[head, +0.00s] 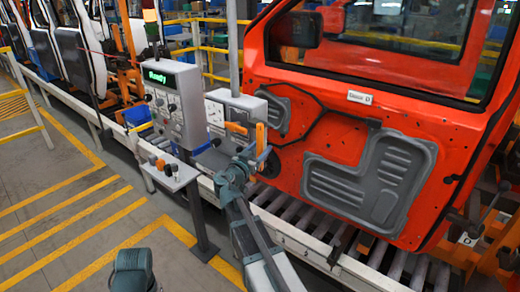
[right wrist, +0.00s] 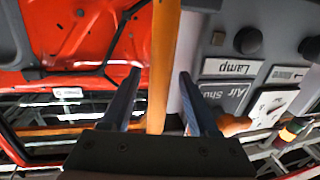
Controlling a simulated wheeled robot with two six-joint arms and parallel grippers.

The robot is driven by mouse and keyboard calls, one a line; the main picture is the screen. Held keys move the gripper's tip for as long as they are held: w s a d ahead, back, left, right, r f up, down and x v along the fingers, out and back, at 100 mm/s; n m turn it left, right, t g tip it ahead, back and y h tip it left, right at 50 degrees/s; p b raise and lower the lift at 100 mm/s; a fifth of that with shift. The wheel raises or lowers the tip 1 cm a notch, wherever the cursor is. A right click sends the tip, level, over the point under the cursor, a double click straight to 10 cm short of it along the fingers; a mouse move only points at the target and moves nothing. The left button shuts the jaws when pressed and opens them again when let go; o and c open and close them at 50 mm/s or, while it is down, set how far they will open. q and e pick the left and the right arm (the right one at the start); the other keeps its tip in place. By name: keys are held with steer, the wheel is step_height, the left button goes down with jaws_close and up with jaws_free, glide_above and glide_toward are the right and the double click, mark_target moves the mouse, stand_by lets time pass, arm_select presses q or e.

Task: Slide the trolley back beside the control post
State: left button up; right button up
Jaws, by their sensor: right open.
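The control post is a grey box (head: 178,98) with a green "Ready" display, standing left of centre. A second grey panel (head: 222,110) with labels stands beside it; its "Lamp" and "Air Shu…" labels (right wrist: 230,67) show upside down in the right wrist view. I cannot pick out a trolley for certain. My right gripper (head: 262,158) is open in front of the second panel. In the right wrist view its two dark fingers (right wrist: 158,102) stand either side of an upright orange bar (right wrist: 164,50), with gaps visible.
A red door (head: 340,110) with grey inner panels hangs at the right, above a roller conveyor (head: 290,215). A small shelf (head: 168,178) with coloured knobs stands before the control post. Yellow-striped floor (head: 70,225) lies open at the left.

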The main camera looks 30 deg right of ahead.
steer(key=shift+w+d, duration=0.15)
steer(key=shift+d, duration=0.05)
jaws_close()
stand_by(0.3)
stand_by(1.1)
